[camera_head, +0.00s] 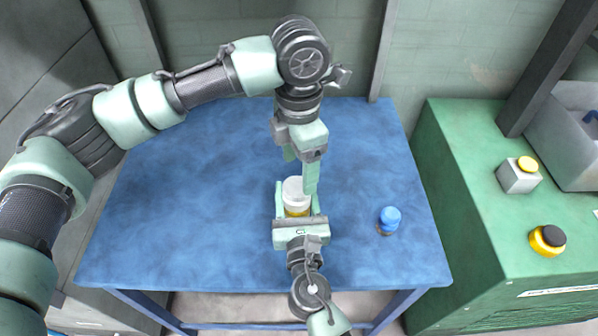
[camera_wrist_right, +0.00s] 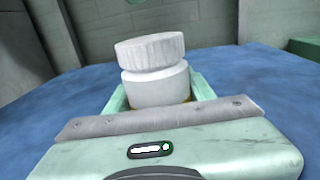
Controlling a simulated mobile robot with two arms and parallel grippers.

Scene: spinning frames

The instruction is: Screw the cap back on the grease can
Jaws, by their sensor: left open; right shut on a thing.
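The grease can (camera_head: 297,209) has a white upper part and a yellow band lower down. It stands over the blue table between the fingers of my right gripper (camera_head: 296,206), which is shut on it. In the right wrist view, the ridged white cap (camera_wrist_right: 150,50) sits on top of the can's white upper part (camera_wrist_right: 155,86), with a narrow groove between them. I cannot tell whether the threads are engaged. My left gripper (camera_head: 300,168) is open, fingers pointing down, just above and behind the cap. The can's lower part is hidden by my right gripper.
A blue-capped jar (camera_head: 389,219) stands on the blue table (camera_head: 200,220) to the right. The table's left side is clear.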

